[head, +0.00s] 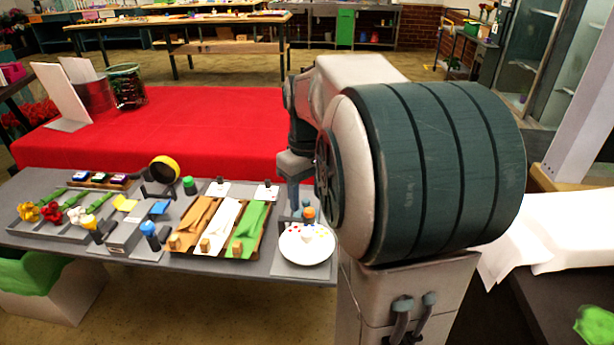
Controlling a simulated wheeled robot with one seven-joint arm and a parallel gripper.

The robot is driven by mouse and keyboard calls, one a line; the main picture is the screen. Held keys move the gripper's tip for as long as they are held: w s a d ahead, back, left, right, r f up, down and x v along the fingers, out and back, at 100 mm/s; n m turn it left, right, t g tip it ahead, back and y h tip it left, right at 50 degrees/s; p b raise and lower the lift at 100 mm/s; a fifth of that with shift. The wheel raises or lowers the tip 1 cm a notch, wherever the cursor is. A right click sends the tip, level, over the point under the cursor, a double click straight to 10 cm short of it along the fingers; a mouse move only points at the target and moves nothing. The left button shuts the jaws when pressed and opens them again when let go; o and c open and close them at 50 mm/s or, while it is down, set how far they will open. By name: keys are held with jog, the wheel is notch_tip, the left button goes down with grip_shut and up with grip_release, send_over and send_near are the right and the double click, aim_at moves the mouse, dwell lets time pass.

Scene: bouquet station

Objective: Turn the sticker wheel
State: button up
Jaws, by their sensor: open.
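The sticker wheel (306,252) is a white round disc with small coloured dots. It lies at the right end of the grey work table, on a pale grey base plate. A small pale raised piece shows near its middle.
A tray with brown, white and green wraps (250,228) lies to the left. Flowers (52,211) and tools fill the table's left. The red-covered table (200,125) behind is mostly clear.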

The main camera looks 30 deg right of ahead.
notch_tip(320, 180, up, 4)
jog(key=shift+f, duration=0.1)
dwell(0.5)
